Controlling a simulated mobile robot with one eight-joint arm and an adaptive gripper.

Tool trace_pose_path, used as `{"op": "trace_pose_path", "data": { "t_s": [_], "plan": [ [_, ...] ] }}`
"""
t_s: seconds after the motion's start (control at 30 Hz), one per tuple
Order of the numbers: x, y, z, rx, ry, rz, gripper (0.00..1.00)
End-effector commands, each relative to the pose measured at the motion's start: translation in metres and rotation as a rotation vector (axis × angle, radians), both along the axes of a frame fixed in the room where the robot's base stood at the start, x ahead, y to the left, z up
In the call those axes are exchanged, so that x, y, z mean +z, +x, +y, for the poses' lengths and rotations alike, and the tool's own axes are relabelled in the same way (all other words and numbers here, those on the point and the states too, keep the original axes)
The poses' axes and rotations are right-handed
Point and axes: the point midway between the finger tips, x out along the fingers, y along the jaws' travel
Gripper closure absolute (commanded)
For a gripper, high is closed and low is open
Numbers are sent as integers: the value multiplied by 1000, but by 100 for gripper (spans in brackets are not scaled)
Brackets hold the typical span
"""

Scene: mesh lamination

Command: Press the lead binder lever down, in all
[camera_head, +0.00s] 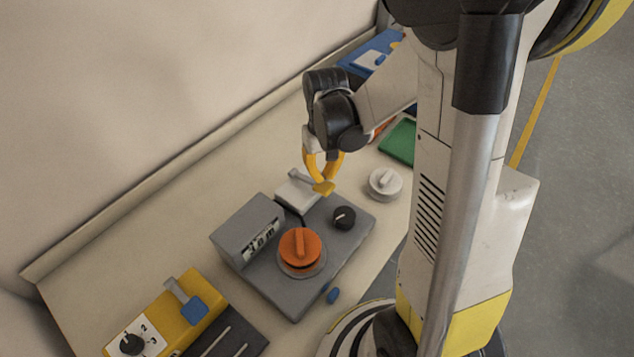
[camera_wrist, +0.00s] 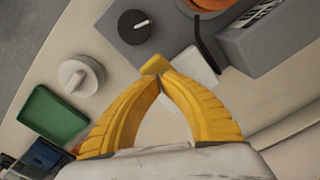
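My gripper (camera_head: 324,187) points down over the bench with its yellow fingers curved together; the tips meet and nothing shows between them. In the wrist view the fingertips (camera_wrist: 159,73) also meet. Just beside and behind the tips is a small white box (camera_head: 290,200) with a light grey lever (camera_head: 299,179); it is partly hidden by the fingers in the wrist view (camera_wrist: 190,66). I cannot tell which lever is the lead binder's, nor whether the fingers touch the white box.
A grey machine (camera_head: 333,258) with a display, orange knob (camera_head: 300,247) and black dial (camera_head: 344,217) stands close to my gripper. A white round knob (camera_head: 385,183) and green tray (camera_head: 398,142) lie to the right. The bench is clear toward the left wall.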

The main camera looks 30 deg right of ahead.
Motion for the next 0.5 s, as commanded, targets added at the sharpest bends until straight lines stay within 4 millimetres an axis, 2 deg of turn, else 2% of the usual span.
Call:
{"op": "trace_pose_path", "data": {
  "t_s": [0.23, 0.5],
  "plan": [
    [-23, 0, 0, 0, 0, 0, 100],
    [-25, 0, 0, 0, 0, 0, 100]
  ]
}}
